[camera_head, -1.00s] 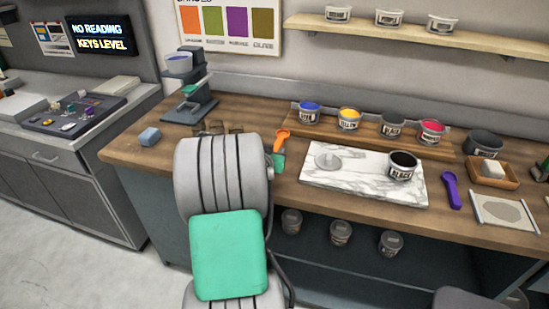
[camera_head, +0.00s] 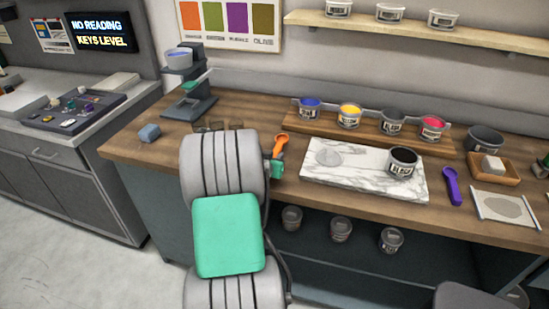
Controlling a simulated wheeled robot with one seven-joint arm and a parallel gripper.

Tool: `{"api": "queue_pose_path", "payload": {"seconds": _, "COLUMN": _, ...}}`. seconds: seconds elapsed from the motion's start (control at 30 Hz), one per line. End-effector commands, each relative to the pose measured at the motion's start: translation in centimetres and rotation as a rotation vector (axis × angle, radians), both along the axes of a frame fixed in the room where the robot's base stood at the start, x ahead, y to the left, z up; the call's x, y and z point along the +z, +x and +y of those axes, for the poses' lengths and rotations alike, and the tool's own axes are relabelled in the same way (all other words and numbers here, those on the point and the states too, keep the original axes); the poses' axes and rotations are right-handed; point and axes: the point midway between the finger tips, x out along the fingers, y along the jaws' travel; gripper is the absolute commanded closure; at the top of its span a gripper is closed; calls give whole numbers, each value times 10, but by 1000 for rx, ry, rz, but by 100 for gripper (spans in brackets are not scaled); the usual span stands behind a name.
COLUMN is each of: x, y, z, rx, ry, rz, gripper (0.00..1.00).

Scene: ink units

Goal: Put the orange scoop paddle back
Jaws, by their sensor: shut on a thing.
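The orange scoop paddle (camera_head: 280,144) shows just right of my arm, over the wooden bench left of the marble slab. Its rounded end points up and its lower part goes down to my gripper (camera_head: 277,165). My gripper is shut on the paddle, and only a green part of it shows past my arm. The fingertips are mostly hidden. A purple scoop paddle (camera_head: 452,187) lies on the bench right of the marble slab.
The marble slab (camera_head: 330,183) carries a black ink tub (camera_head: 402,162) and a clear disc-like piece. A wooden riser (camera_head: 375,134) behind holds several ink tubs. Small dark glassy containers (camera_head: 215,126) stand left, partly behind my arm. A blue block (camera_head: 149,132) lies near the bench's left end.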

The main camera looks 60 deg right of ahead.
Motion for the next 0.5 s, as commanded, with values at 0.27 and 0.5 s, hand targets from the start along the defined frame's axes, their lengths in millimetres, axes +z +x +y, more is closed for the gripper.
{"api": "queue_pose_path", "payload": {"seconds": 0.27, "x": -8, "y": -2, "z": 3, "rx": -1, "ry": 15, "rz": 5, "gripper": 61}}
{"api": "queue_pose_path", "payload": {"seconds": 0.5, "x": -11, "y": -5, "z": 3, "rx": -7, "ry": 21, "rz": 10, "gripper": 54}}
